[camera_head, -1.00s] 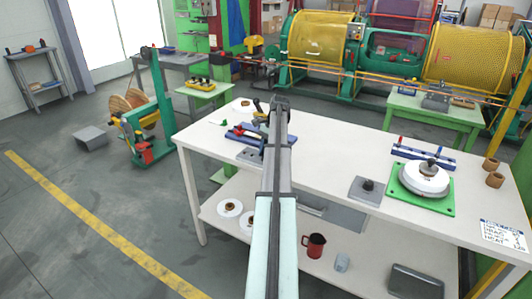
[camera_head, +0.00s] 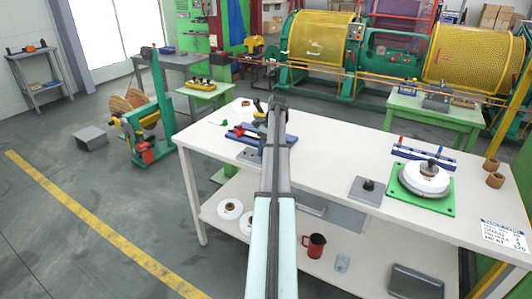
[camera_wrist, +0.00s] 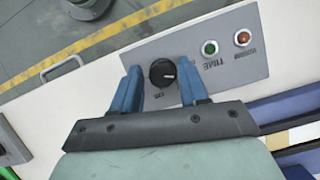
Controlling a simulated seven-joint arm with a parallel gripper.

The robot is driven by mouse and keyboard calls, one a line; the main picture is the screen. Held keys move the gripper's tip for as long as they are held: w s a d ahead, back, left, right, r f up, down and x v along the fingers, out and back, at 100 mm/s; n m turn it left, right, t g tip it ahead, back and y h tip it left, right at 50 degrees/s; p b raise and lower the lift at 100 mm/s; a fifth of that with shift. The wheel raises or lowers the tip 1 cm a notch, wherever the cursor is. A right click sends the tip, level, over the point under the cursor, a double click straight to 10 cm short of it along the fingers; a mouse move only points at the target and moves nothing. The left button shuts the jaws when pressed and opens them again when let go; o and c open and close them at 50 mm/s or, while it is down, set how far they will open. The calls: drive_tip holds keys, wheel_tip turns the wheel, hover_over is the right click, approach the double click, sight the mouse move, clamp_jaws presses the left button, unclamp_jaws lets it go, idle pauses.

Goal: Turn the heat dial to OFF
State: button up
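A round black dial (camera_wrist: 162,73) with a white pointer mark sits on a grey panel (camera_wrist: 230,70) in the wrist view. Small lettering beside it is upside down and too small to read surely. My gripper (camera_wrist: 160,66) has its two blue fingers apart, one on each side of the dial. In the head view my arm (camera_head: 275,190) reaches over the white workbench (camera_head: 330,140) and hides the dial.
The panel also bears a green light (camera_wrist: 210,47) and an orange-red light (camera_wrist: 243,38). On the bench are a blue fixture (camera_head: 290,141), a grey block with a black knob (camera_head: 367,188) and a green scale-like base with a white disc (camera_head: 427,178).

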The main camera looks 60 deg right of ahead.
drive_tip(key=shift+o, duration=0.9)
